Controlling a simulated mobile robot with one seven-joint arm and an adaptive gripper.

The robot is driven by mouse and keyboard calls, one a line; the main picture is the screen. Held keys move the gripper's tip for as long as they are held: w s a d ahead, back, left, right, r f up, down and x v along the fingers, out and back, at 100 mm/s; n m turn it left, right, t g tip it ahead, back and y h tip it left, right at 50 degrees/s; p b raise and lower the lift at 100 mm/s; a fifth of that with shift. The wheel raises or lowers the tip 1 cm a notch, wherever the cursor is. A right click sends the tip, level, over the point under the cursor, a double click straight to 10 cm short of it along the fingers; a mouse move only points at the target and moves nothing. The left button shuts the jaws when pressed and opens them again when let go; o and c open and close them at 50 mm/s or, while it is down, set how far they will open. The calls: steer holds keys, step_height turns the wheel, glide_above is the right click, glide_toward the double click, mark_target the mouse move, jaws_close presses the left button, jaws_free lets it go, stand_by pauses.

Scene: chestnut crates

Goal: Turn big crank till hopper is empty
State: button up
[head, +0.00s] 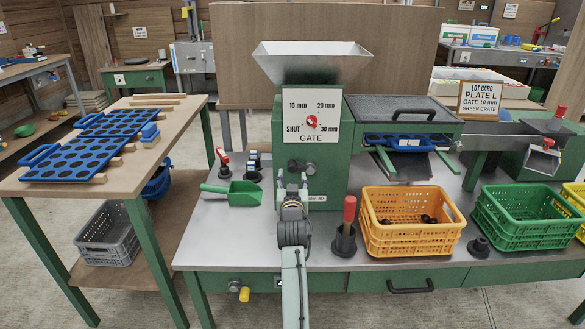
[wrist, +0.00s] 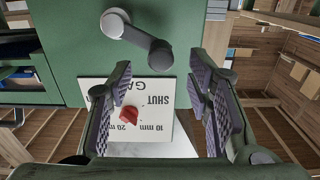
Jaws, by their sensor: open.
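The metal hopper (head: 312,64) sits on top of the green machine (head: 372,155); its bottom inside is hidden. A grey crank (wrist: 140,36) shows on the green face in the wrist view, apart from my fingers. I cannot make the crank out clearly in the head view. My gripper (wrist: 160,68) is open and empty, facing the green face; it also shows in the head view (head: 293,182). The gate sign (head: 312,108) with its red knob (head: 312,121) is above my gripper. The knob's exact setting is hard to read.
An orange crate (head: 410,238) with a few dark chestnuts and a green crate (head: 520,235) stand right of my arm. A red-handled tool (head: 349,210) stands close by. A green scoop (head: 233,194) lies left. A lot card (head: 486,100) reads plate L, gate 10 mm, green crate.

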mark_target(292, 170)
steer(key=w, duration=0.6)
steer(key=shift+p, duration=0.4)
steer(key=shift+s, duration=0.1)
steer(key=shift+c, duration=0.6)
jaws_close()
